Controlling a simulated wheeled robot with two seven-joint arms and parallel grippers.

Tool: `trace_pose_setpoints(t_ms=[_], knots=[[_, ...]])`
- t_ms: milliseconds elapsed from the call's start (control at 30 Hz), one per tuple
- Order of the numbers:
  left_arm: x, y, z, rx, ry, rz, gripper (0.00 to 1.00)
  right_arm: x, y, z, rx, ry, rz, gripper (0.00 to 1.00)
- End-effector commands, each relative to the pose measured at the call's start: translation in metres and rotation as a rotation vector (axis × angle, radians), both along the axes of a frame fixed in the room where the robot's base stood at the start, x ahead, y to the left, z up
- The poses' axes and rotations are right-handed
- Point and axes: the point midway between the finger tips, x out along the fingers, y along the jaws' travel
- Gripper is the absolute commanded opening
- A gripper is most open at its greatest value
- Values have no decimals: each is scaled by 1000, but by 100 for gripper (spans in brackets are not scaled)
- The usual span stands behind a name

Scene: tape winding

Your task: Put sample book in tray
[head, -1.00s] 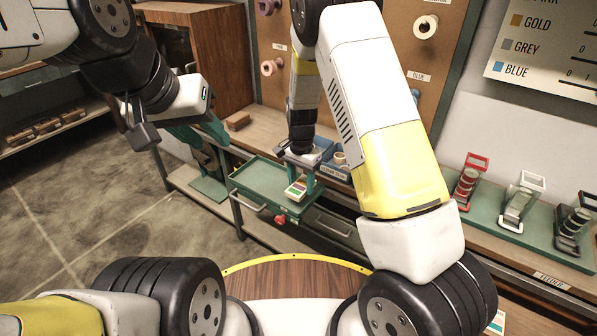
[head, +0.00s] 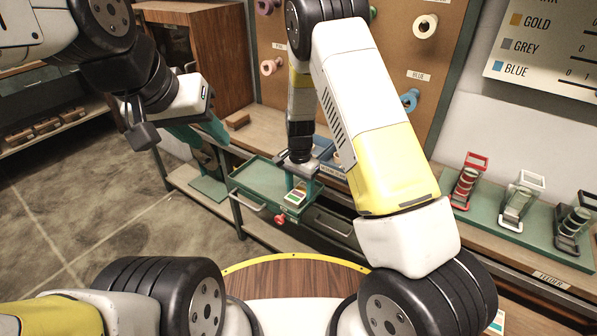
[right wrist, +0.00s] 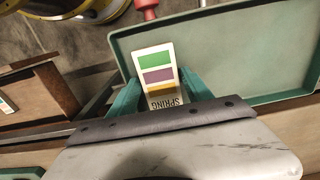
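The sample book (head: 296,197) is a small white card with green, purple and gold bands; in the right wrist view (right wrist: 156,70) its "SPRING" lettering shows. My right gripper (head: 298,187) is shut on it, with a teal finger on each side. The green tray (head: 252,181) has a raised rim. In the head view the book overlaps the tray's right front part; in the right wrist view it is beside the tray's left end (right wrist: 240,50). Its height above the tray is unclear. My left gripper (head: 205,135) hangs left of the tray, its finger gap unclear.
A red knob (head: 280,219) is at the tray's front edge. A blue bin (head: 325,150) stands behind my right gripper. Red, white and black tape holders (head: 520,200) stand on the bench at right. A wooden cabinet (head: 200,55) is at back left.

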Motion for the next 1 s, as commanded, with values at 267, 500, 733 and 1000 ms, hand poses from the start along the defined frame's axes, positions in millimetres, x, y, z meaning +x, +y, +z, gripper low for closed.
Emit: trace_pose_setpoints(t_ms=[267,500,733,1000], knots=[[0,0,0,0,0,0,36,1,0,20,1,-3,0,58],[0,0,0,0,0,0,36,1,0,73,1,-5,0,58],[0,0,0,0,0,0,36,1,0,111,1,-2,1,58],[0,0,0,0,0,0,36,-6,-8,148,38,-20,21,58]])
